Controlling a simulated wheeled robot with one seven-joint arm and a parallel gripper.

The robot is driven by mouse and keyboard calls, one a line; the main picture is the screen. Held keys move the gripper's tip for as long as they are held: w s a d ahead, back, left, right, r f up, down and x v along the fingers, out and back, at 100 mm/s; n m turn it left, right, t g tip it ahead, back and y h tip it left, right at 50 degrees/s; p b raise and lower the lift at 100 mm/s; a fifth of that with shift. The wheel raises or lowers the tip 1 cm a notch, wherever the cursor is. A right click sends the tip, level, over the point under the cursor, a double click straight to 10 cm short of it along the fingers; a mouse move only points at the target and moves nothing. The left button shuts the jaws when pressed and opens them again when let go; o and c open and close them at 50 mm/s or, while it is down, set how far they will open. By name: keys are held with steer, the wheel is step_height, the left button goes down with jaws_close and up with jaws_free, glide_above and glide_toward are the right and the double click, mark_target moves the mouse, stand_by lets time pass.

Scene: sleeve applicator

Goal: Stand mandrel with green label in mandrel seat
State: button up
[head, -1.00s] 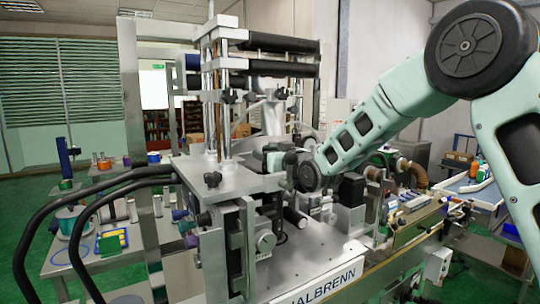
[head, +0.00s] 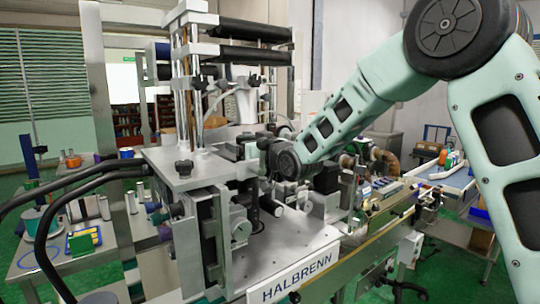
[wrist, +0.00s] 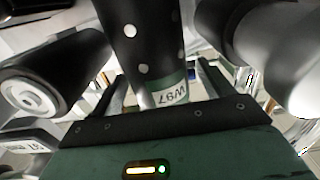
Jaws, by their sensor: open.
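In the wrist view a dark cylinder with white dots, the mandrel (wrist: 150,50), carries a green band and a white tag reading W97 (wrist: 168,97). It lies between the fingers of my gripper (wrist: 162,80), which are open, one on each side of it. I cannot tell whether either finger touches it. Its far end runs out of the top of the picture. In the head view my gripper is at the machine, mostly hidden behind my wrist and machine parts. I cannot make out the mandrel seat for certain.
A black roller with a pale end (wrist: 35,90) is close on the left in the wrist view, and a grey cylinder (wrist: 285,50) on the right. The HALBRENN machine (head: 300,250) has rods, plates and hoses close around my wrist. A side table (head: 75,250) stands at left.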

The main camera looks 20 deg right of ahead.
steer(key=b+v, duration=0.6)
steer(key=v, duration=1.9)
steer(key=shift+s, duration=0.3)
steer(key=shift+d+r, duration=0.1)
steer(key=s+a+f+g+h+b, duration=0.15)
steer(key=a+f+g, duration=0.25)
steer(key=f, duration=0.4)
steer(key=s+a+f+g+h, duration=0.1)
steer(key=s+a+f+g, duration=0.25)
steer(key=f, duration=0.45)
steer(key=s+a+f+n+g+h, duration=0.1)
steer(key=s+a+f+n+g, duration=0.1)
steer(key=s+f+g, duration=0.3)
steer(key=s+a+f+n+g+h, duration=0.1)
steer(key=s+a+f+n+g, duration=0.1)
steer(key=s, duration=1.1)
step_height(320, 180, down, 4)
steer(key=a+g, duration=0.1)
steer(key=g, duration=0.1)
steer(key=shift+s+r+g, duration=0.2)
steer(key=shift+s+g, duration=0.15)
